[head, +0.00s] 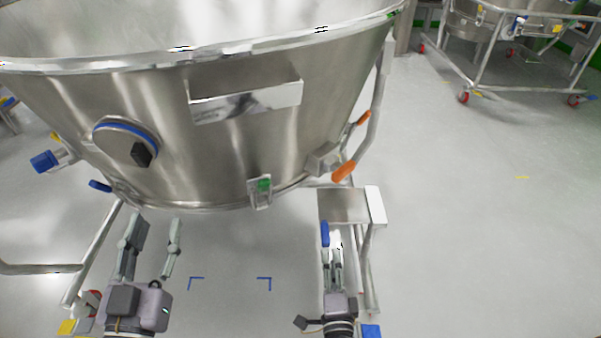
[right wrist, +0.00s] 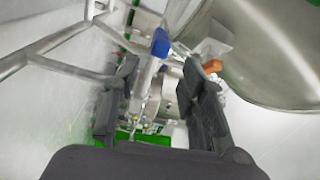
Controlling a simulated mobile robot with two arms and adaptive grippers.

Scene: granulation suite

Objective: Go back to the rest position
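My left gripper (head: 154,228) is below the rim of a big steel bowl (head: 225,130), at the lower left of the head view. Its two fingers are apart, with nothing between them. My right gripper (head: 331,252) is at a steel bracket of the bowl's frame, near a blue handle (head: 325,234). In the right wrist view the fingers of the right gripper (right wrist: 162,75) stand apart. The blue handle (right wrist: 160,42) shows in the gap between the fingertips, with no finger seen touching it.
The bowl stands on a tubular steel frame (head: 370,270) with orange handles (head: 344,171). A blue-rimmed round port (head: 125,140) is on its side. Blue corner marks (head: 265,281) lie on the floor. Another wheeled steel frame (head: 480,60) stands at the back right. The floor at right is clear.

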